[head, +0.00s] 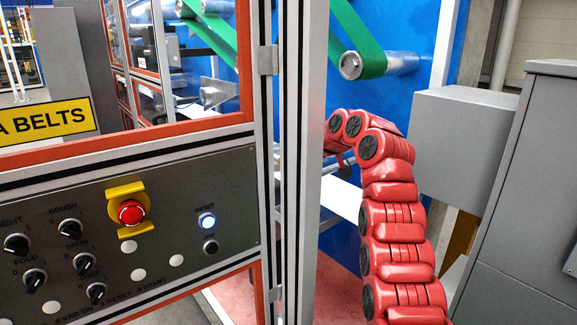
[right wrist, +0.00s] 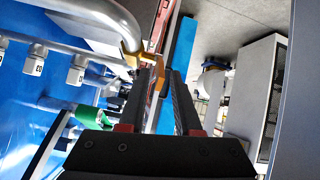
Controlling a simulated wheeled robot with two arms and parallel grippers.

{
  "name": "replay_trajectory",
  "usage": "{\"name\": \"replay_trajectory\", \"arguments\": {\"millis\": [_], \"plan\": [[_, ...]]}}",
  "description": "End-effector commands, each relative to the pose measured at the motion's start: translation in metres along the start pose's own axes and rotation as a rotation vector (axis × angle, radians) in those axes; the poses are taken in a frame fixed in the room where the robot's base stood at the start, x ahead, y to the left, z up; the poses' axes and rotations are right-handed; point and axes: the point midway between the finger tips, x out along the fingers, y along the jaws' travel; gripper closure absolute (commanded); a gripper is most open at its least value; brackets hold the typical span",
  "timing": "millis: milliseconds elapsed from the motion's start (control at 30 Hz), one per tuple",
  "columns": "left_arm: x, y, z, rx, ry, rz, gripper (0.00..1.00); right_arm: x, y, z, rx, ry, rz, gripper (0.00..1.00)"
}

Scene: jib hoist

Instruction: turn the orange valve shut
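In the right wrist view an orange valve part (right wrist: 131,57) sits at the end of a bent grey pipe (right wrist: 105,14). My right gripper (right wrist: 162,72) has its two dark fingers apart, with a gap between them. The valve does not show there. My left gripper is in neither view.
In the head view a control panel (head: 165,225) with a red stop button (head: 131,212) fills the lower left. A metal frame post (head: 298,150) stands beside my right arm. Grey cabinets (head: 530,190) stand close on the right. White-capped fittings (right wrist: 77,70) line the blue wall in the wrist view.

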Motion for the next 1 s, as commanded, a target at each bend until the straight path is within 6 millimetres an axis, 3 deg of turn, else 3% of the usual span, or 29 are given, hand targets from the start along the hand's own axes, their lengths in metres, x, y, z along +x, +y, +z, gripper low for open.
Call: {"name": "replay_trajectory", "arguments": {"millis": [300, 500, 700, 1000], "plan": [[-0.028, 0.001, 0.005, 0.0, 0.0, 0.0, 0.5, -0.084, 0.001, 0.002, -0.001, 0.005, 0.006, 0.68], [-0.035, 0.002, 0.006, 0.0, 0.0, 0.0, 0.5, -0.127, 0.0, 0.001, 0.0, 0.002, 0.004, 0.68], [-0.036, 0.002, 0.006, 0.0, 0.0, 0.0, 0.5, -0.147, 0.0, 0.001, 0.0, 0.001, 0.001, 0.68], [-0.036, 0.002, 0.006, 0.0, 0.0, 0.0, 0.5, -0.149, 0.0, 0.001, 0.001, 0.0, 0.0, 0.68]]}}
